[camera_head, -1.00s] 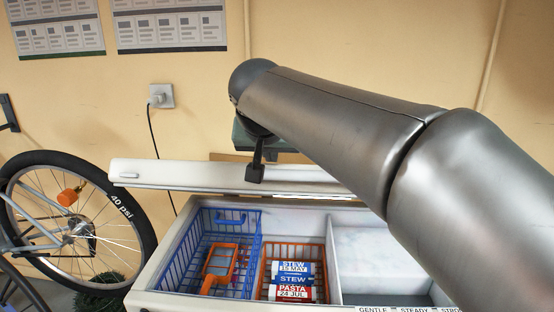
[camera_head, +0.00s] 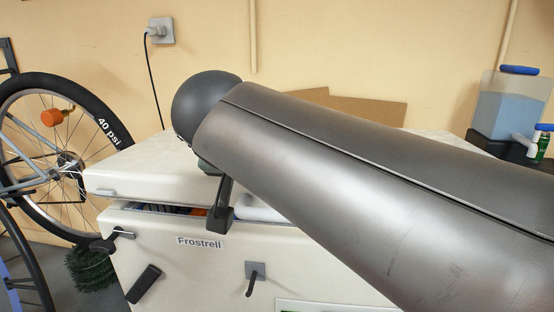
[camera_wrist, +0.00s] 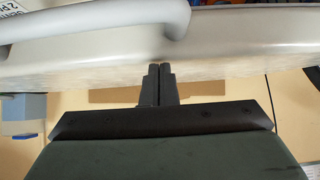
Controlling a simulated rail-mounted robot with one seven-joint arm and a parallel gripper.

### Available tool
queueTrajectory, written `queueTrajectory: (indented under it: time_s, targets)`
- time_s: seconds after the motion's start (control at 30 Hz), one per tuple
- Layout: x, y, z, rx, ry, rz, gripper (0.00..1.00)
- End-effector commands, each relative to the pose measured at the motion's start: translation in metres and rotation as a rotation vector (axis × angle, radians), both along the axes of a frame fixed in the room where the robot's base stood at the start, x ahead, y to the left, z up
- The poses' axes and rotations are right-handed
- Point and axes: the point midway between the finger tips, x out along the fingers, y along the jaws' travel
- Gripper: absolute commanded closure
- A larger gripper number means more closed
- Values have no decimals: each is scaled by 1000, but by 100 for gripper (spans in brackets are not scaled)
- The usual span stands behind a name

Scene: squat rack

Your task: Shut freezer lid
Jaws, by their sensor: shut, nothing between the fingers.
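The white chest freezer (camera_head: 185,270), labelled Frostrell, has its lid (camera_head: 140,165) lowered nearly flat. A narrow dark gap shows at the front, with blue and orange contents (camera_head: 190,210) visible in it. A pale handle (camera_head: 262,209) is at the lid's front, partly hidden by my arm. My gripper (camera_head: 220,220) is shut and empty, pointing down at the lid's front edge just left of the handle. In the wrist view my shut fingers (camera_wrist: 160,70) overlap the lid (camera_wrist: 225,45) beside the curved handle (camera_wrist: 100,22); I cannot tell whether they touch it.
A bicycle wheel (camera_head: 20,95) stands left of the freezer. Black fittings (camera_head: 145,284) and a hook (camera_head: 254,278) are on the freezer front. A blue water container (camera_head: 510,110) stands at the right. A socket (camera_head: 160,31) with a cord and cardboard (camera_head: 350,107) are by the wall.

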Motion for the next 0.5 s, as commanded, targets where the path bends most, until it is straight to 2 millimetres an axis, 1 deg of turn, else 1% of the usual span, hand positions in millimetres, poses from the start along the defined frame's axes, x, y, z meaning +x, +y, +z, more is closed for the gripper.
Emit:
queueTrajectory:
  time_s: [0.03,0.13,0.2,0.5]
  targets:
    - [-2,3,-22,-2,2,-1,100]
    - [-6,9,-39,-2,1,-1,100]
    - [-5,9,-29,0,0,-1,100]
    - [-5,8,-28,0,0,0,100]
